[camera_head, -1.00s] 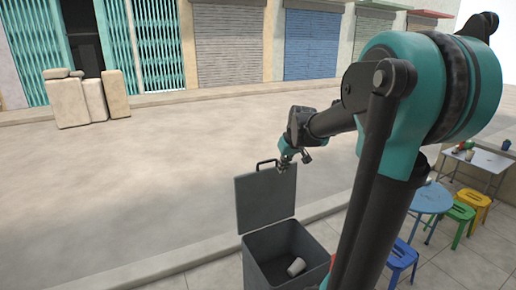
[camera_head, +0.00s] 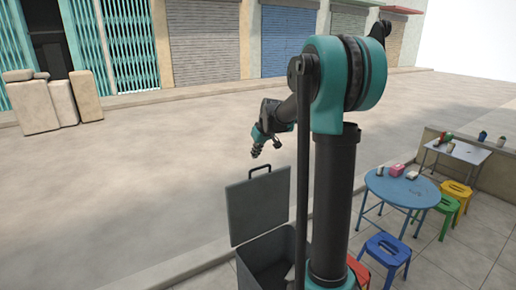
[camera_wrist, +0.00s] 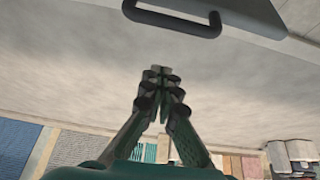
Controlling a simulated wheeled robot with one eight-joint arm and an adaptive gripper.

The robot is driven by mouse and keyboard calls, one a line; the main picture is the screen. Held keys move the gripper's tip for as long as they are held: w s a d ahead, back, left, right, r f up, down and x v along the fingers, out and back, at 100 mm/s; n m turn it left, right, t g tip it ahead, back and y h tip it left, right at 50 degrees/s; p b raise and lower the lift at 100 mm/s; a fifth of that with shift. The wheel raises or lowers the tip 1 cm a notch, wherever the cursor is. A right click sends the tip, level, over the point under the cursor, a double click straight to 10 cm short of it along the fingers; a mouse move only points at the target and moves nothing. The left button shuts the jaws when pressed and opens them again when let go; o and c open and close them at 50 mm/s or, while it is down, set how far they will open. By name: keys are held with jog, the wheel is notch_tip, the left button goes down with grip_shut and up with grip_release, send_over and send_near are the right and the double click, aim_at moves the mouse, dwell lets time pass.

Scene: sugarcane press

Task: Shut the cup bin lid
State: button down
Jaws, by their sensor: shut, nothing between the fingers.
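The cup bin (camera_head: 262,262) is a dark grey box at the bottom centre of the head view, partly hidden by my arm. Its flat grey lid (camera_head: 258,208) stands up, open, with a dark handle (camera_head: 260,169) on its top edge. The handle also shows at the top of the wrist view (camera_wrist: 170,18), with part of the lid (camera_wrist: 240,14) behind it. My gripper (camera_head: 255,155) is shut and empty, just above the handle and apart from it. In the wrist view the fingertips (camera_wrist: 160,72) meet below the handle. The inside of the bin is mostly hidden.
A round blue table (camera_head: 402,188) with a pink box stands right, with blue (camera_head: 387,250), green and yellow stools around it. A white table (camera_head: 459,152) holds cups behind. Pale sacks (camera_head: 35,106) stand far left. The street left of the bin is clear.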

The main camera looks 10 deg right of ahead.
jog(key=shift+s+d+f, duration=0.3)
jog(key=shift+s+f, duration=0.35)
jog(key=shift+f, duration=0.1)
jog(key=shift+s+d+f, duration=0.25)
jog(key=shift+s+f, duration=0.4)
jog(key=shift+f, duration=0.1)
